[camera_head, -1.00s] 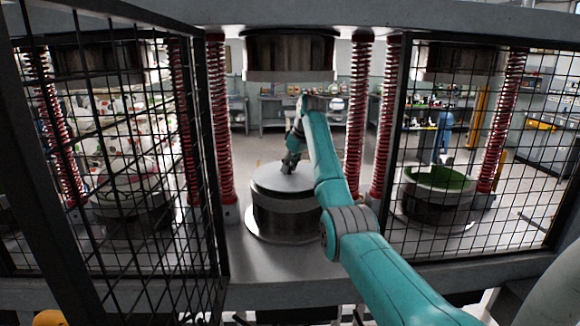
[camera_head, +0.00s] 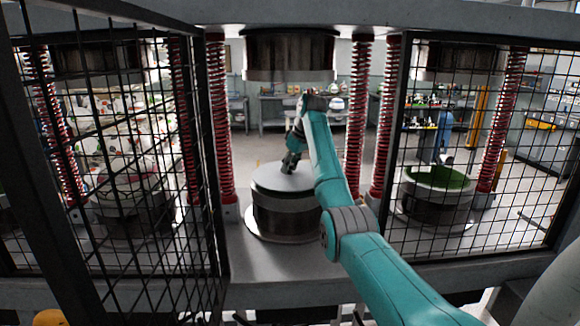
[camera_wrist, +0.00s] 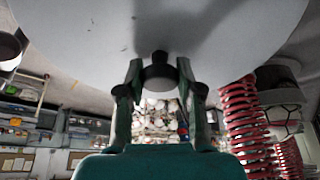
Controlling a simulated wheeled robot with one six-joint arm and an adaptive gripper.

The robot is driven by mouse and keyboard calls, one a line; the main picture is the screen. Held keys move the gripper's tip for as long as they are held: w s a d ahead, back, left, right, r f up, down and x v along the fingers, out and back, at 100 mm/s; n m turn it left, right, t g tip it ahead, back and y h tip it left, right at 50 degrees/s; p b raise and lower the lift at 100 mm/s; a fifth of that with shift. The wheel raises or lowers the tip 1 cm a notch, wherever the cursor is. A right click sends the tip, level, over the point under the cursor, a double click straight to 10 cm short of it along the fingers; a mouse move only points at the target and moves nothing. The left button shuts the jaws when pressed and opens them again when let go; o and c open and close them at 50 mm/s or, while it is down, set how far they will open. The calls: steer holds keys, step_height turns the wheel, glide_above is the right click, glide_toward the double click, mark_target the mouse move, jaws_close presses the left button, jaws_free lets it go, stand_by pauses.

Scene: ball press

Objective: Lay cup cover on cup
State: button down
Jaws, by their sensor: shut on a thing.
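The cup cover (camera_head: 262,181) is a pale grey disc, flat and level on top of the round dark metal cup (camera_head: 290,223) in the middle press bay. It looks seated on the rim, with no clear gap in the head view. My gripper (camera_head: 289,166) points down at the top of the cover. In the wrist view, its two fingers are shut on the cover's dark knob (camera_wrist: 159,76), with the cover's grey plate (camera_wrist: 215,28) filling the upper part. The cup's inside is hidden.
A dark press head (camera_head: 290,56) hangs above the middle bay. Red springs (camera_head: 219,125) stand at its sides. Black mesh guards (camera_head: 120,150) flank the opening. The right bay holds an open cup with green contents (camera_head: 438,178).

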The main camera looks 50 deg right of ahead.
steer(key=shift+f, duration=0.9)
stand_by(0.3)
steer(key=c, duration=0.7)
jaws_free()
